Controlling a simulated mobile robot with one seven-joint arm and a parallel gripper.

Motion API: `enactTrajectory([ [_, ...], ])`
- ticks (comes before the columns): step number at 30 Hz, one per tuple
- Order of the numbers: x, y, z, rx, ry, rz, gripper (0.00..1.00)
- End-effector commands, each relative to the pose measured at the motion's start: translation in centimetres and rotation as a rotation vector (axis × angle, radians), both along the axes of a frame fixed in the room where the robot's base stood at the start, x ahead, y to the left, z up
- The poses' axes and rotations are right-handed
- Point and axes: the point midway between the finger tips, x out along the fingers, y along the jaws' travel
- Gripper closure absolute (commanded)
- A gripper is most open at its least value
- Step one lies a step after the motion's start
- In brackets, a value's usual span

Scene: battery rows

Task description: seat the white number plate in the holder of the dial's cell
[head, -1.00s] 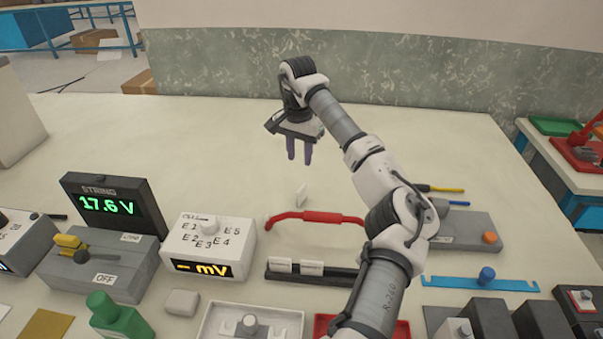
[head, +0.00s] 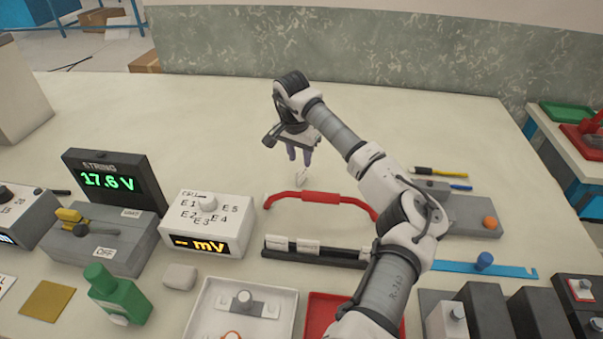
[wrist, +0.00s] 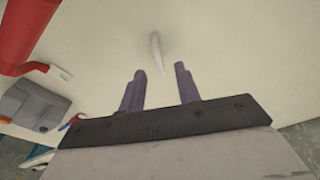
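A small white plate (head: 301,178) stands on edge on the bench, just behind the red-handled bar. Its face cannot be read. In the wrist view the white plate (wrist: 156,50) shows as a thin sliver just beyond the fingertips, roughly between their lines. My gripper (head: 300,161) points down close above it, with its two purple fingers apart and nothing between them; the wrist view shows the open gripper (wrist: 158,82) too. The white dial box (head: 208,222) has marks E1 to E5 and reads "-- mV"; its pointer is too small to read. A black rail (head: 340,259) holds white plates.
The red-handled bar (head: 318,197) lies in front of the gripper. The STRING display (head: 115,182) and grey switch box (head: 100,243) stand left. A white tray (head: 203,322) and dark battery blocks (head: 490,315) are at the front. The bench behind the gripper is clear.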

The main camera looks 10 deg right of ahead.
Motion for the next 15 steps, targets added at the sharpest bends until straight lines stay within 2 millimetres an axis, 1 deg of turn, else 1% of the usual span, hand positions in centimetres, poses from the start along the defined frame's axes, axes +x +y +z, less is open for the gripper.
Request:
enactTrajectory([
  [6, 0.2, -0.3, -2.7, 0.004, 0.003, -0.001, 0.67],
  [9, 0.3, -0.4, -3.7, 0.002, 0.002, 0.0, 0.67],
  [15, 0.3, -0.5, -4.2, 0.001, -0.001, 0.001, 0.67],
])
